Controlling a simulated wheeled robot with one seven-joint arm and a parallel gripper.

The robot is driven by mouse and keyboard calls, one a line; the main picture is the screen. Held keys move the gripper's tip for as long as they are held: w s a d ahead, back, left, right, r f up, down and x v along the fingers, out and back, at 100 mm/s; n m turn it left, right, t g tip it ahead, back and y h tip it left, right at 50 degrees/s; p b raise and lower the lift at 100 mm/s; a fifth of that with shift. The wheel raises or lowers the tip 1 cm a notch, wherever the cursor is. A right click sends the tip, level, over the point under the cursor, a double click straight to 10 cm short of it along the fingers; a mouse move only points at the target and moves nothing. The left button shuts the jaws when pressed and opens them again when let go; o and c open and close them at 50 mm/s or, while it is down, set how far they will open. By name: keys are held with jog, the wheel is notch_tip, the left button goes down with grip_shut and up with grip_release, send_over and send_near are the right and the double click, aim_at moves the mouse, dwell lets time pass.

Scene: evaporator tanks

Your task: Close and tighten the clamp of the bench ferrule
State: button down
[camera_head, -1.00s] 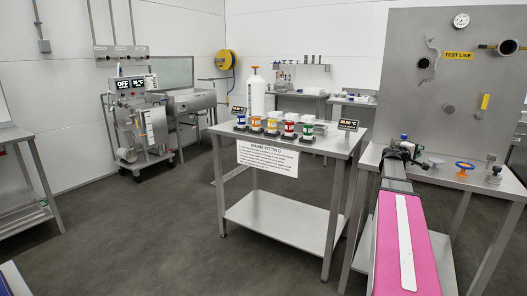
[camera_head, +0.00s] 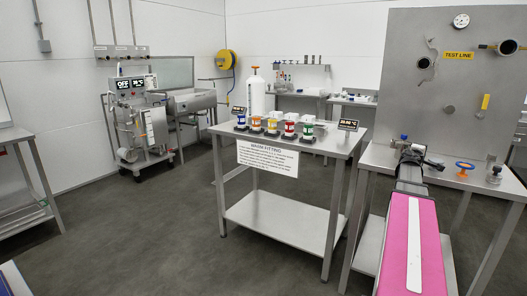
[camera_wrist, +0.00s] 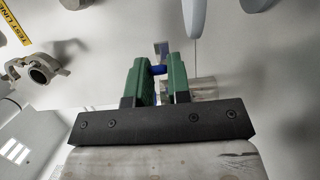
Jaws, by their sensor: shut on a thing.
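My gripper (camera_wrist: 158,72) has green fingers, which are shut on a small blue piece (camera_wrist: 158,70). In the head view my gripper (camera_head: 407,148) is over the right bench, largely hidden by my own arm. A steel cylinder (camera_wrist: 206,88) shows just right of the right finger; it may be the bench ferrule, but most of it is hidden. I cannot tell whether the blue piece belongs to its clamp, or how the clamp's halves sit. A separate open metal clamp (camera_wrist: 35,70) is in the upper left of the wrist view, near the yellow test line label (camera_wrist: 15,27).
The right bench (camera_head: 378,158) has an upright steel panel (camera_head: 460,80) behind it. An orange-and-blue ring part (camera_head: 464,168) and a small metal fitting (camera_head: 494,175) stand to the right.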

jog(key=shift+d, duration=0.1)
jog(key=shift+s+d+n+t+y, duration=0.1)
jog(key=shift+d+n+t+y, duration=0.1)
jog(key=shift+n+t+y, duration=0.25)
jog(key=shift+d+n+t+y, duration=0.25)
jog(key=shift+n+t+y, duration=0.4)
jog(key=shift+t+y, duration=0.15)
jog(key=c, duration=1)
grip_release()
